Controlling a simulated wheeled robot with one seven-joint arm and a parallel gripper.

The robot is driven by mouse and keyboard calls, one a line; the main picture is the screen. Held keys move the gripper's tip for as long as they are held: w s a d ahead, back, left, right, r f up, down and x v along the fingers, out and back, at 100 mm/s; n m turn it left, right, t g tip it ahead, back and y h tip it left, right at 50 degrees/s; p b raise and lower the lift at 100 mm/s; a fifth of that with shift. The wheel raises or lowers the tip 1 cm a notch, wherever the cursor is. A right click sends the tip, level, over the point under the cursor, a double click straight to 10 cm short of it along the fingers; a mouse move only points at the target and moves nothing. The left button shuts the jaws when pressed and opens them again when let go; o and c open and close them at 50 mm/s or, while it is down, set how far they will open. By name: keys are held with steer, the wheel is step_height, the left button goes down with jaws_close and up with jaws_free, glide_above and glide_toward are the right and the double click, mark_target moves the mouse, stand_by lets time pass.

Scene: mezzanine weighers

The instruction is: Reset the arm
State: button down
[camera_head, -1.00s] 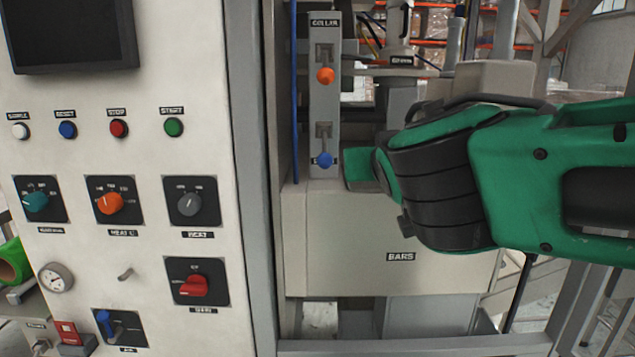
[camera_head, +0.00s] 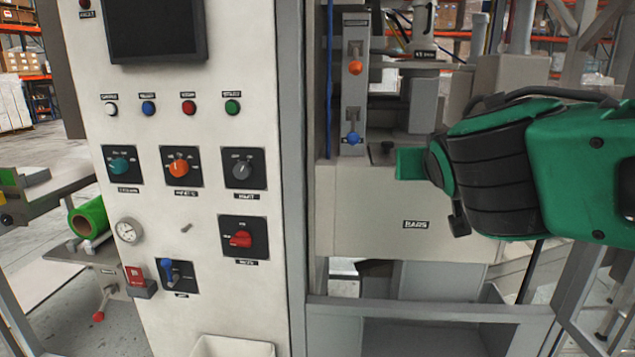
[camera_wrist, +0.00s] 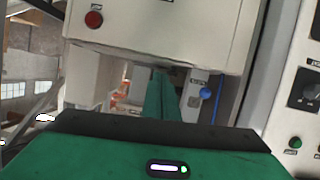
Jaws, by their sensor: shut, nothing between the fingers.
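My green arm reaches in from the right in the head view, in front of the machine. My gripper's green end (camera_head: 410,163) is over the top of the beige box marked BARS (camera_head: 350,220), right of the blue-knobbed lever (camera_head: 352,139). I cannot tell whether it touches the box. In the wrist view my gripper (camera_wrist: 164,74) shows two green fingers close together, shut and empty.
A white control panel (camera_head: 200,60) with buttons, rotary knobs and a dark screen stands to the left. A grey upright post (camera_head: 293,180) separates it from the machine bay. A green roll (camera_head: 88,217) lies at far left. Open floor (camera_head: 60,140) shows behind.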

steer(key=s+d+f+m+g+h, duration=0.1)
steer(key=s+d+f+m+g, duration=0.1)
steer(key=s+d+f+g, duration=0.45)
steer(key=s+d+f+m+g+h, duration=0.1)
steer(key=s+d+f, duration=0.2)
steer(key=d+f, duration=0.65)
steer(key=s+d+f+m+g+y, duration=0.1)
steer(key=s+d+f+g+y, duration=0.1)
steer(key=s, duration=0.8)
steer(key=s+d+f+m+g+y, duration=0.1)
steer(key=s+d+f+g+y, duration=0.1)
steer(key=s+f, duration=0.5)
steer(key=s+g+y, duration=0.1)
steer(key=s+g, duration=0.1)
steer(key=shift+s+d, duration=0.4)
steer(key=shift+g, duration=0.25)
